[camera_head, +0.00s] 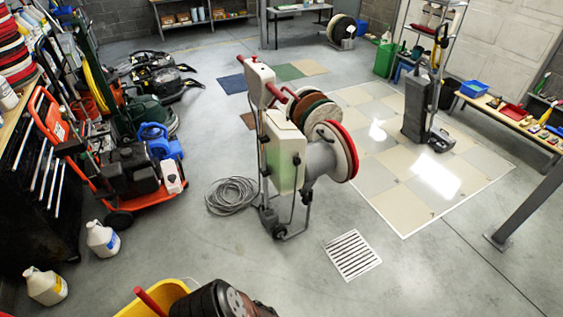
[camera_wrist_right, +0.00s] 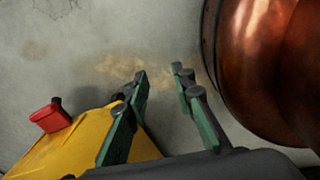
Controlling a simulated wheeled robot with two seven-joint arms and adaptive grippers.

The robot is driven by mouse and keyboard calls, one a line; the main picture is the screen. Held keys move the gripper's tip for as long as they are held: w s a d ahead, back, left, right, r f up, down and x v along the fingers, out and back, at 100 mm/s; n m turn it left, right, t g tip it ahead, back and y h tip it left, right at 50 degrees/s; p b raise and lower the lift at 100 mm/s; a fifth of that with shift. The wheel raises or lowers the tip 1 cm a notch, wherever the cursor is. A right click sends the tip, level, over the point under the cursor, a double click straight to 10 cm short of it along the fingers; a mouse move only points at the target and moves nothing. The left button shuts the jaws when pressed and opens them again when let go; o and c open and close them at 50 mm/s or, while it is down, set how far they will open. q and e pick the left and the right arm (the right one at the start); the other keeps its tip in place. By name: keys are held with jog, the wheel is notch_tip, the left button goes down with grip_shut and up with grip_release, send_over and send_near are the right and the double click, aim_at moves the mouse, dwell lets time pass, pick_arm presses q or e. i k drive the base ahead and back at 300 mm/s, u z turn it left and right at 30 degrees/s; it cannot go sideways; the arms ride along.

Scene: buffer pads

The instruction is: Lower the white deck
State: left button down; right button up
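A floor machine (camera_head: 285,155) with a white upright body stands in the middle of the floor in the head view. A pale round deck (camera_head: 318,160), likely the white deck, is tipped up on its right side, with a red-rimmed disc (camera_head: 349,150) on its outer face. Brown and green discs sit above it. My right gripper (camera_wrist_right: 159,73) is open and empty in the right wrist view, its green-padded fingers apart above the floor. The machine does not show in that view. My left gripper is not in view.
A yellow bucket (camera_head: 128,309) and a dark brown rounded thing (camera_head: 205,302) stand at the near edge. In the wrist view, the yellow bucket (camera_wrist_right: 60,150) and a copper-coloured round body (camera_wrist_right: 265,70) flank my gripper. A coiled cable (camera_head: 232,195) and floor grate (camera_head: 352,255) lie near the machine.

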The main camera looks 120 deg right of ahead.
aim_at(328, 153)
jog(key=z, duration=4.05)
